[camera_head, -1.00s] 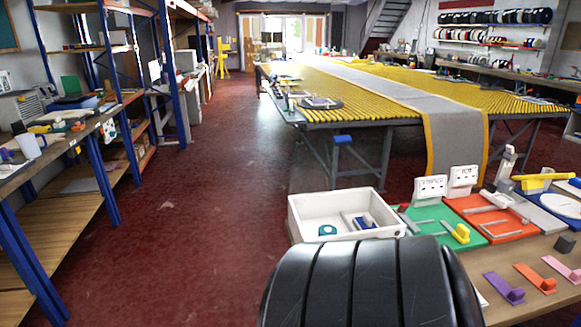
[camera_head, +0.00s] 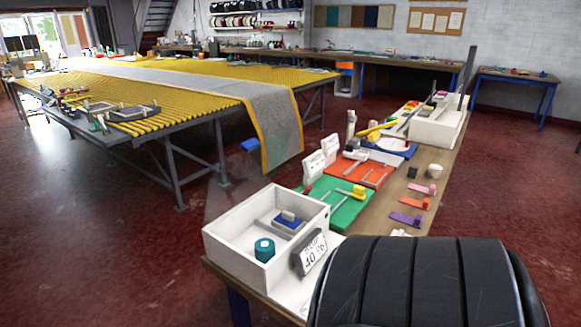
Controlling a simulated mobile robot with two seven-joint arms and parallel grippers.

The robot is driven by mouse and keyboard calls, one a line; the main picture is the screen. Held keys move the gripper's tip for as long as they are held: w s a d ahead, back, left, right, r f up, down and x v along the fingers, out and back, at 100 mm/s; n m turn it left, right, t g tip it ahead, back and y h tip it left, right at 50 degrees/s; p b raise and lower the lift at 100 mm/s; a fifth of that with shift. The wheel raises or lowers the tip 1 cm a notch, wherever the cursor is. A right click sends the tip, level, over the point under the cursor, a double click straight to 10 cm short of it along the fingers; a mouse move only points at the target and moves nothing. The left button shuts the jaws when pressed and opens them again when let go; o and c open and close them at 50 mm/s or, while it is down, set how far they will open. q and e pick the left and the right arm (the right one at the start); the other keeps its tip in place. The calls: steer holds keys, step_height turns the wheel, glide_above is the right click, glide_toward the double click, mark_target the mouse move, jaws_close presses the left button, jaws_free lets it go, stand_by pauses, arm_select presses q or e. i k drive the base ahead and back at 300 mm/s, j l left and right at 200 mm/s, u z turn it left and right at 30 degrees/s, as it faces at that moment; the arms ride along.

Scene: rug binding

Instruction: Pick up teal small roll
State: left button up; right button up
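The teal small roll (camera_head: 264,249) stands upright inside a white open-topped box (camera_head: 236,263), near its front right side. A blue and grey object (camera_head: 288,222) lies behind it in the same box. The box sits on the near left end of a wooden table. A large black ribbed part of my own body fills the bottom right. Neither of my grippers shows in the head view.
On the table (camera_head: 431,195) lie a green board (camera_head: 341,210), a red-orange board (camera_head: 370,172) and several small coloured pieces. A dark tag with lettering (camera_head: 309,254) leans by the box. A long yellow-slatted table (camera_head: 190,92) stands behind; red floor is clear at left.

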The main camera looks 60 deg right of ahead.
mark_target(264, 248)
steer(key=i+z, duration=0.2)
steer(key=z, duration=0.25)
steer(key=i+z, duration=0.25)
steer(key=z, duration=0.2)
steer(key=i+j+z, duration=0.1)
steer(key=z, duration=0.3)
steer(key=i+j+z, duration=0.25)
steer(key=z, duration=0.2)
steer(key=i+j+z, duration=0.1)
steer(key=i+z, duration=0.15)
steer(key=z, duration=0.15)
steer(key=i+j+z, duration=0.2)
steer(key=z, duration=0.2)
steer(key=i+j+z, duration=0.2)
steer(key=z, duration=0.2)
steer(key=i+j+z, duration=0.15)
steer(key=j+z, duration=0.25)
steer(key=l, duration=0.45)
steer(key=k+l, duration=0.1)
steer(key=l, duration=0.4)
steer(key=u, duration=0.05)
